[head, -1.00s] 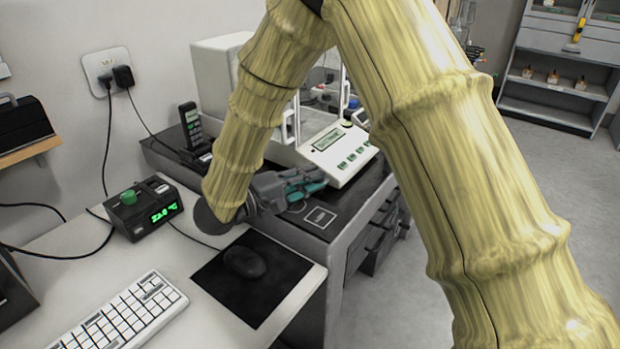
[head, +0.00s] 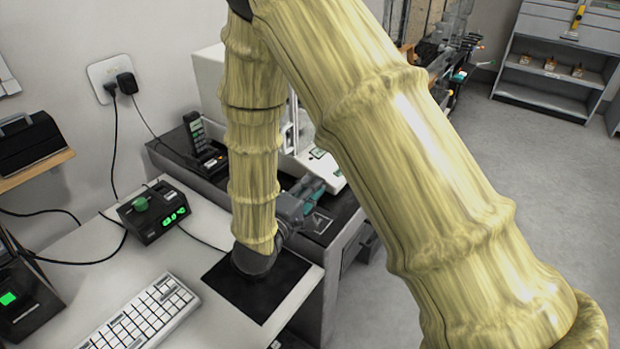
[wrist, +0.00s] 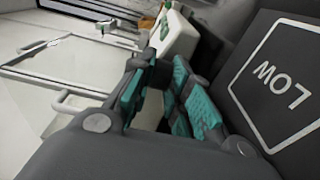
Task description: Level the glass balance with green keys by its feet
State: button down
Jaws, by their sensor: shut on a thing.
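The glass balance with green keys (head: 330,172) stands on the dark bench top, mostly hidden behind my arm in the head view. In the wrist view its white keypad housing (wrist: 178,38) and glass side (wrist: 70,62) show at close range. My gripper (head: 314,188) is low at the balance's near end. Its teal-padded fingers (wrist: 158,98) are shut on a small grey foot under the housing, seen only in part between the pads. The level bubble cannot be made out.
A plate marked LOW (wrist: 280,75) lies on the bench beside my gripper. A black box with green digits (head: 155,213), a keyboard (head: 140,315) and a dark mat (head: 255,290) are on the white desk. A handset (head: 194,130) stands behind. Open floor lies right.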

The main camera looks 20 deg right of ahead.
jog(key=shift+s+d+n+t+y+p, duration=0.15)
jog(key=shift+n+t+y+p, duration=0.5)
jog(key=shift+n+t+y, duration=0.45)
jog(key=shift+y, duration=0.3)
jog(key=c, duration=1.3)
grip_release()
jog(key=shift+c, duration=0.2)
